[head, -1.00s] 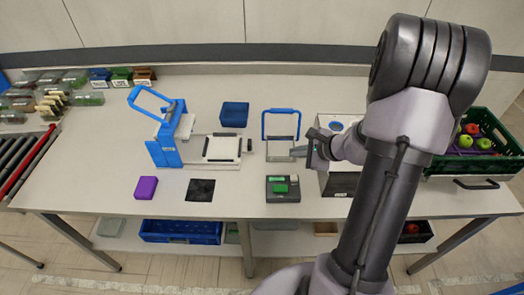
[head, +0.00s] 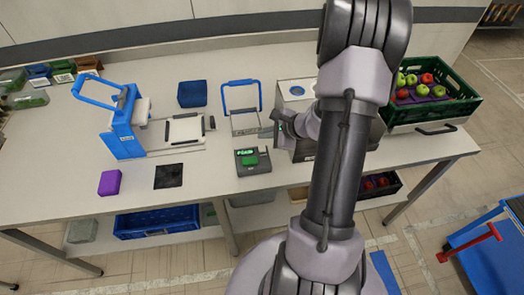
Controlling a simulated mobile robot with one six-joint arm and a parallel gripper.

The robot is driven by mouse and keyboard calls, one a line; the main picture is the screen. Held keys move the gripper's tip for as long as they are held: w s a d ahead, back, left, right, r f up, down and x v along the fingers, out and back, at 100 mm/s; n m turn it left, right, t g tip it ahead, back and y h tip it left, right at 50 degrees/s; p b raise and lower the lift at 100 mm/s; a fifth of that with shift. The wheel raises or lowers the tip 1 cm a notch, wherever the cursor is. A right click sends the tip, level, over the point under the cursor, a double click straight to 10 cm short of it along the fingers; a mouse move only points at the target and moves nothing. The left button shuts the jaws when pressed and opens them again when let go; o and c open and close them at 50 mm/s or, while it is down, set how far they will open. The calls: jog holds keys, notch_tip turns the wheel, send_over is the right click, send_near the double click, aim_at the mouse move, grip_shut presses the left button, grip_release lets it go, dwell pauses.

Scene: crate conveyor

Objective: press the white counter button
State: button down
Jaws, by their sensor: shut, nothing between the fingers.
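I cannot make out a white counter button for sure. A dark grey device (head: 253,169) with a lit green display and a green block or key on it stands near the table's front edge. Behind my gripper is a pale box (head: 294,87) with a round bluish-white disc on top; my arm hides part of it. My gripper (head: 274,130) is shut and empty, above the table between the device and the box, apart from the device's top as far as I can tell.
A blue-handled press (head: 122,130) and a blue-handled frame (head: 241,104) stand on the table (head: 60,150). A blue box (head: 192,94), a purple block (head: 109,183) and a black mat (head: 169,176) lie around. A green fruit crate (head: 462,107) is right; a blue cart (head: 485,255) lower right.

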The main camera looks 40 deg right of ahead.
aim_at(265, 149)
jog(key=shift+f+b, duration=1.5)
jog(key=shift+f, duration=0.3)
dwell(0.5)
jog(key=shift+f+b, duration=0.4)
jog(key=shift+b, duration=0.3)
jog(key=shift+f+b, duration=0.5)
jog(key=shift+b, duration=0.15)
dwell(0.4)
jog(key=shift+r, duration=0.1)
jog(key=shift+r+p, duration=0.55)
jog(key=shift+r, duration=0.3)
jog(key=shift+r, duration=0.1)
jog(key=shift+r+p, duration=1.65)
jog(key=shift+r, duration=0.8)
